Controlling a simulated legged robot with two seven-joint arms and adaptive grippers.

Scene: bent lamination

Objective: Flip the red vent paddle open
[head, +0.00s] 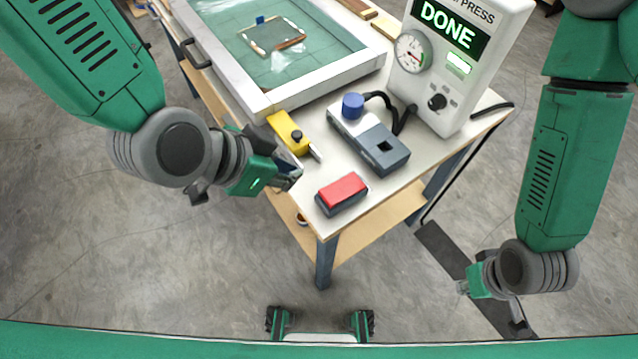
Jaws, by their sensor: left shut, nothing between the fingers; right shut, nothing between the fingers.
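The red paddle (343,189) is a red block on a dark grey base at the near corner of the table. Its top looks slightly tilted; I cannot tell its exact hinge position. My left gripper (294,179) is shut and empty, just left of the red paddle and near the table's left edge, apparently apart from it. My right gripper (463,287) is shut and empty, low over the floor to the right of the table.
A yellow device (286,131) with a black knob lies behind my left gripper. A grey unit (372,141) with a blue knob sits behind the paddle. A white press panel (468,75) reads "DONE". A white-framed glass press (335,80) fills the table's far left.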

